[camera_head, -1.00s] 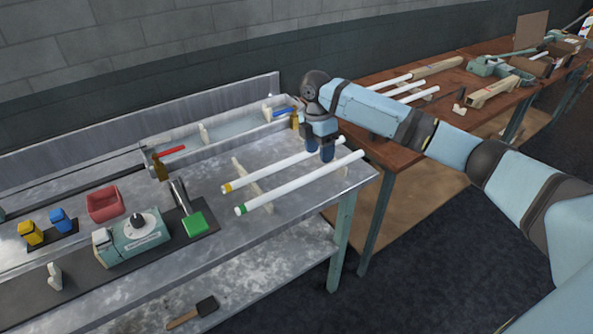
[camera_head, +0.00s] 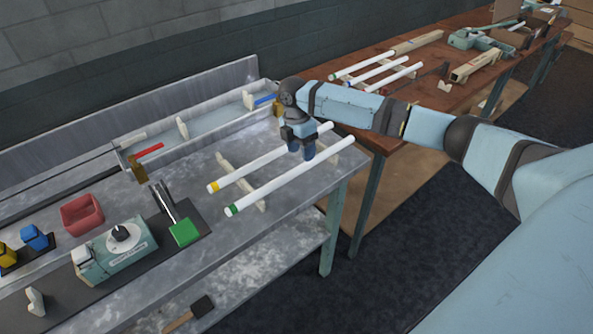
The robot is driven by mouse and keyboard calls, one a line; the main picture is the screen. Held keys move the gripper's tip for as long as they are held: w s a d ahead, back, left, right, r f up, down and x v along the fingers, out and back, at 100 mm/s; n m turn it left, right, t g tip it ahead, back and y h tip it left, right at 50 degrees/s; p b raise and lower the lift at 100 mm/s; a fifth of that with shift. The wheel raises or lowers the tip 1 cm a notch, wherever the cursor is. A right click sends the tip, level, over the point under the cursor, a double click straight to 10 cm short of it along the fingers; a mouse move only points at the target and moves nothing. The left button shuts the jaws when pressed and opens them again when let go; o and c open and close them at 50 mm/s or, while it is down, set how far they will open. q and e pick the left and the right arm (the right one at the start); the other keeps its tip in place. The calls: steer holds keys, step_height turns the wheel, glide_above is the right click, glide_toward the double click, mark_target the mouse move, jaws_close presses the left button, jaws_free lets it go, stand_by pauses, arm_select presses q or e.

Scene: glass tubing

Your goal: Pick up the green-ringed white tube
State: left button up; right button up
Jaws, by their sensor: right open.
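The green-ringed white tube (camera_head: 270,187) lies slanted on low pale supports at the front right of the grey metal bench (camera_head: 290,214). Its green ring is at the near left end. A yellow-ringed white tube (camera_head: 248,171) lies beside it, farther back and roughly parallel. In the picture the fingers overlap the gap between the tubes, just behind the green-ringed one, and cover part of the yellow-ringed one. I cannot tell how high they are above the tubes. My left gripper is not in view.
A teal device (camera_head: 118,250), a red bin (camera_head: 83,213) and a green block (camera_head: 184,232) stand to the left on the bench. A brown table (camera_head: 385,130) behind holds several more tubes. Bare bench lies in front of the green-ringed tube.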

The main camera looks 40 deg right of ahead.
mark_target(297, 171)
steer(key=f, duration=0.3)
steer(key=s+f, duration=0.1)
steer(key=shift+d+f+p, duration=0.15)
steer(key=shift+f+p, duration=0.15)
steer(key=shift+f, duration=0.1)
steer(key=c, duration=1)
steer(key=shift+r, duration=0.1)
